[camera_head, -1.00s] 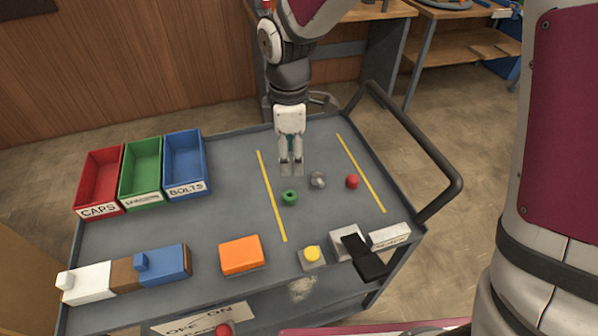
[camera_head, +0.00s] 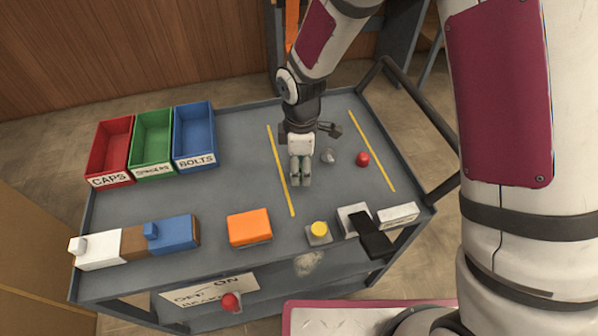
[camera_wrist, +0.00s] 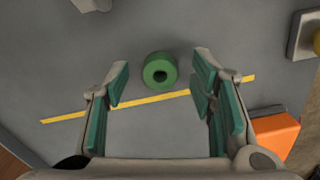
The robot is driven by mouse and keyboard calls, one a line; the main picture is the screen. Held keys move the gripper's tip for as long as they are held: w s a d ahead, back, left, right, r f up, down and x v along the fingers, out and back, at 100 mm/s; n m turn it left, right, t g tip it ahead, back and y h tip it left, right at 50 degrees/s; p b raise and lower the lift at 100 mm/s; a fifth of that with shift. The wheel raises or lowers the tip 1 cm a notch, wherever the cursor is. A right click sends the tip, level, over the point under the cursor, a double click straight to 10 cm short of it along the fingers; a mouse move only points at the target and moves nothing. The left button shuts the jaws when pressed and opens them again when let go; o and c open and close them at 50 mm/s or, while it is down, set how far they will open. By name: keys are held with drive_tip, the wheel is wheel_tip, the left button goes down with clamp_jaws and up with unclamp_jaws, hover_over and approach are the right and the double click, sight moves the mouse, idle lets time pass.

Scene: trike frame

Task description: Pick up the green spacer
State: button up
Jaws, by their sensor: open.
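The green spacer (camera_wrist: 160,71), a short ring with a dark hole, lies on the grey cart top in the wrist view. It sits ahead of my gripper (camera_wrist: 160,82), roughly midway between the two fingertips and not touched by them. The teal-padded fingers are wide apart and empty. In the head view my gripper (camera_head: 300,183) points down over the cart just right of the left yellow line, and it hides the spacer there.
A silver part (camera_head: 328,156) and a red cap (camera_head: 362,159) lie right of my gripper. Red (camera_head: 97,153), green (camera_head: 139,146) and blue (camera_head: 181,140) bins stand at left. An orange block (camera_head: 249,227) and a yellow button (camera_head: 319,229) are in front.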

drive_tip(key=shift+f, duration=0.55)
clamp_jaws()
drive_tip(key=shift+r, duration=0.15)
